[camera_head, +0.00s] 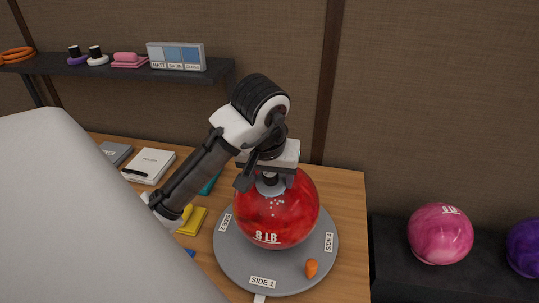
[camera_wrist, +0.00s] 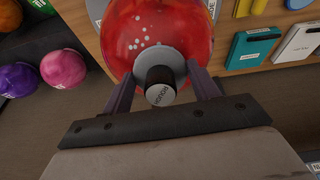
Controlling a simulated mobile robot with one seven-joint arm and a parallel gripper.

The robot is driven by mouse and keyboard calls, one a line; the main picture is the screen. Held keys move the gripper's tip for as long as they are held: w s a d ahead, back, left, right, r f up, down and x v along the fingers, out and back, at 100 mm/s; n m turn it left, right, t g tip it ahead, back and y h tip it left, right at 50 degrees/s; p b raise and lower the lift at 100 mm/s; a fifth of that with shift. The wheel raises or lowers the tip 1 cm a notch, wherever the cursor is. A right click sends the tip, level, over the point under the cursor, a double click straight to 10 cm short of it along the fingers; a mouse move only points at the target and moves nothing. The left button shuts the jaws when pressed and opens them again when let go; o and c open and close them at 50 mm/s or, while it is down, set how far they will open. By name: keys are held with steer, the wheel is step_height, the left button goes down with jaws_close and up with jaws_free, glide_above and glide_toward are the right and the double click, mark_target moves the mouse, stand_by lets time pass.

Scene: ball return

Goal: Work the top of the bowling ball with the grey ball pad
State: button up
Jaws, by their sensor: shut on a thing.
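The red bowling ball (camera_head: 290,215), marked "8 LB", sits on a grey round base (camera_head: 232,262) with side labels. It also fills the top of the wrist view (camera_wrist: 120,30), where pale droplets dot its surface. The grey ball pad (camera_wrist: 160,58), a disc with a black knob whose end label seems to read "ROUGH", lies against the top of the ball. My gripper (camera_wrist: 160,80) is shut on the knob, one finger on each side. In the head view my gripper (camera_head: 268,180) is above the ball's top and hides most of the pad.
Yellow pads (camera_head: 192,221) and a white box (camera_head: 149,166) lie left on the wooden table (camera_head: 343,200). A shelf (camera_head: 110,70) runs behind. Pink (camera_head: 440,234) and purple (camera_head: 525,247) balls rest on a dark rack at right.

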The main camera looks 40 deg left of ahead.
steer(key=shift+w+d, duration=0.5)
steer(key=shift+d, duration=0.3)
steer(key=shift+s+a+f, duration=0.1)
steer(key=shift+s+a, duration=0.3)
steer(key=shift+a, duration=0.2)
steer(key=shift+s+a, duration=0.35)
steer(key=shift+a, duration=0.2)
steer(key=p+v, duration=0.6)
steer(key=shift+v, duration=1.5)
